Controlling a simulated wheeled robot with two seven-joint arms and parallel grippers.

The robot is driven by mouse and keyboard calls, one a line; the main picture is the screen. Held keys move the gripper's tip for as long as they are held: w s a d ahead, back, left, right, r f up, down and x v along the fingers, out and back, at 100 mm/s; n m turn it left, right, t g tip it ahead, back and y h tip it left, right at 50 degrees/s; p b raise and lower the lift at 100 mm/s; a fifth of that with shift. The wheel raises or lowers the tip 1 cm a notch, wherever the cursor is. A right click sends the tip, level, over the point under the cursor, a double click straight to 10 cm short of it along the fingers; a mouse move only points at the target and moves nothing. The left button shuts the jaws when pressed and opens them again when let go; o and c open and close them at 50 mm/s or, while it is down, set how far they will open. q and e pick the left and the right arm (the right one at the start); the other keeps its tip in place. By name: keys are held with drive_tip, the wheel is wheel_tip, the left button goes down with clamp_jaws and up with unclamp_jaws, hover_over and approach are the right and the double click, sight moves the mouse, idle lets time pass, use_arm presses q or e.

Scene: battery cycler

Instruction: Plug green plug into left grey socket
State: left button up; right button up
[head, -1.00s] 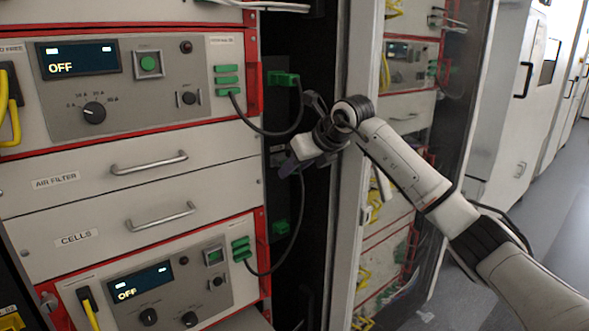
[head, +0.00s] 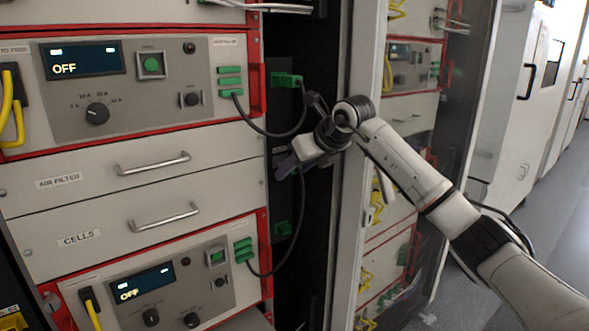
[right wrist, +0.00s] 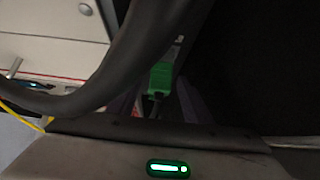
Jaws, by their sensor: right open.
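My right gripper (head: 284,170) is open at the dark side strip right of the cabinet front, with its purple fingers pointing left. In the right wrist view, a green plug (right wrist: 160,78) with a dark cable below it lies between the spread fingers (right wrist: 160,108). Its far end is beside a small grey part, but I cannot tell whether it is seated there. In the head view the gripper hides this plug, and a black cable (head: 296,225) from the lower unit runs up to the gripper. Grey sockets cannot be made out clearly. My left gripper is not in view.
Another green plug (head: 286,80) sits on the strip above the gripper, its black cable looping to the upper unit. A pale frame post (head: 355,200) stands close right of the gripper. A thick dark cable (right wrist: 125,60) crosses the wrist view.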

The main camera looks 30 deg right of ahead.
drive_tip(key=b+v, duration=0.1)
drive_tip(key=v, duration=0.9)
drive_tip(key=shift+b, duration=0.4)
